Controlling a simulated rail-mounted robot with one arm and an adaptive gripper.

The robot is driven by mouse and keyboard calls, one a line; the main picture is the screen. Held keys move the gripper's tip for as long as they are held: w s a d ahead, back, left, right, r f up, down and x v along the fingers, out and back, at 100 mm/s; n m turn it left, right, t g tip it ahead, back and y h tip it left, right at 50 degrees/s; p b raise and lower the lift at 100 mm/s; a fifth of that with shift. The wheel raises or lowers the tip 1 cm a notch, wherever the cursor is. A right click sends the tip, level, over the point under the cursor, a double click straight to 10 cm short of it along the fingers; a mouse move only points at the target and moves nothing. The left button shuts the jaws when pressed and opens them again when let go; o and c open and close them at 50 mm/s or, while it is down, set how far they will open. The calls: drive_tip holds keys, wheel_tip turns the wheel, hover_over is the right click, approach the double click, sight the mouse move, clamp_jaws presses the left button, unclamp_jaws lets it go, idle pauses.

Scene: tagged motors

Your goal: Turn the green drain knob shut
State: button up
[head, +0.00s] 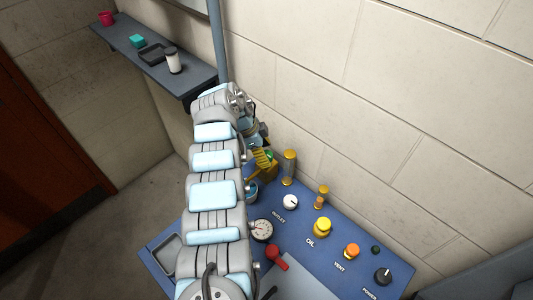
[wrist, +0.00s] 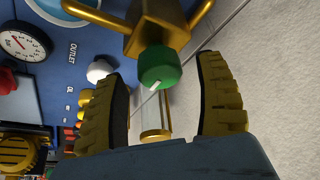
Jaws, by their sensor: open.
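The green drain knob (wrist: 159,67) has a white pointer mark and sits on the end of a brass block (wrist: 157,28) with brass pipes in the wrist view. In the head view a bit of the knob (head: 269,155) shows green beside the yellow fingers of my gripper (head: 262,160). In the wrist view my gripper (wrist: 165,95) is open, with one finger on each side of the knob and visible gaps between. I cannot tell whether the knob lies fully between the fingertips in depth.
The blue panel carries a white outlet knob (head: 290,202), a gauge (head: 262,230), a red handle (head: 278,256), a yellow oil knob (head: 322,227), an orange vent knob (head: 351,251) and a black power knob (head: 382,276). A brass-capped cylinder (head: 289,167) stands close by. The wall is right behind.

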drive_tip(key=shift+d+f, duration=0.25)
drive_tip(key=shift+f, duration=0.2)
drive_tip(key=shift+c, duration=0.2)
drive_tip(key=c, duration=1.1)
drive_tip(key=shift+c, duration=0.2)
